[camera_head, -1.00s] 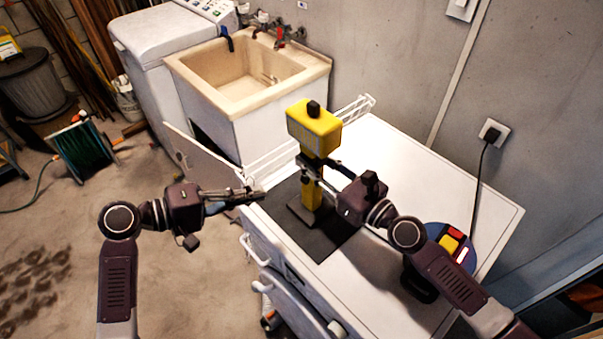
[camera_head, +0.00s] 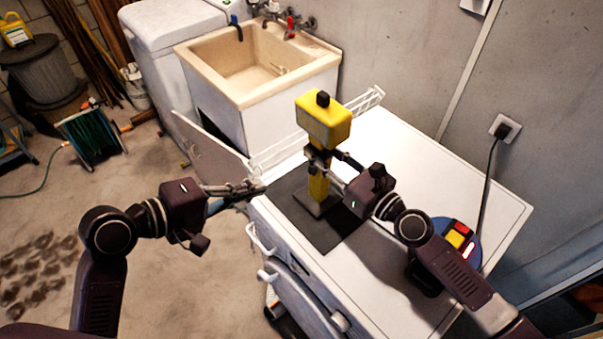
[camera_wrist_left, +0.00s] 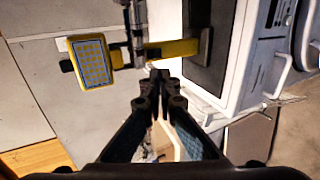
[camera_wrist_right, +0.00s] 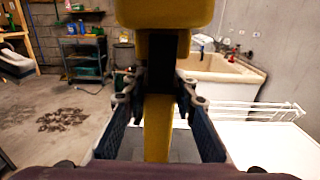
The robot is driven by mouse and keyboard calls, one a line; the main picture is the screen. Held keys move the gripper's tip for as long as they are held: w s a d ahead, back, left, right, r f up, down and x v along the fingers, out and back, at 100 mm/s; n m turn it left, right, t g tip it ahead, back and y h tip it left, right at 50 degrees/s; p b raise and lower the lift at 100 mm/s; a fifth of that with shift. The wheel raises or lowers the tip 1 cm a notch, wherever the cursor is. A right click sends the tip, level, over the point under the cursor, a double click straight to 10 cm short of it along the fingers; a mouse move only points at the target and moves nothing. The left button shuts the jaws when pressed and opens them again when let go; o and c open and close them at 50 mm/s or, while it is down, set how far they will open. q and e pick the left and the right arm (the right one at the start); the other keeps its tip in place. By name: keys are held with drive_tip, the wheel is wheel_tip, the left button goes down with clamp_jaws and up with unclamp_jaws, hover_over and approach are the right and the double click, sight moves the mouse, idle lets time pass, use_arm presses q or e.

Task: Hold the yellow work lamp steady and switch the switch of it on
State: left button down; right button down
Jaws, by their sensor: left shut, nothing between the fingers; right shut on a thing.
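The yellow work lamp (camera_head: 325,125) stands upright on a dark mat (camera_head: 327,238) on top of the white appliance. It has a boxy head with a black knob on top and a narrow yellow post. My right gripper (camera_head: 318,160) is shut on the post just below the head; the right wrist view shows its fingers on both sides of the post (camera_wrist_right: 157,130). My left gripper (camera_head: 262,188) is shut and empty, left of the lamp and apart from it. The left wrist view shows the lamp's LED panel (camera_wrist_left: 92,62) beyond the shut fingertips (camera_wrist_left: 160,78). I cannot make out the switch.
A round blue item with red and yellow parts (camera_head: 460,238) sits there near my right arm. A white wire rack (camera_head: 290,150) and a sink (camera_head: 260,75) lie behind.

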sight(313, 167)
use_arm(q)
drive_tip(key=x, duration=1.3)
drive_tip(key=shift+w+d+f, duration=0.2)
drive_tip(key=shift+w+d, duration=0.1)
drive_tip(key=shift+w+d+f, duration=0.15)
drive_tip(key=shift+f, duration=0.05)
drive_tip(key=shift+r, duration=0.85)
drive_tip(key=v, duration=1.4)
drive_tip(key=shift+f, duration=0.1)
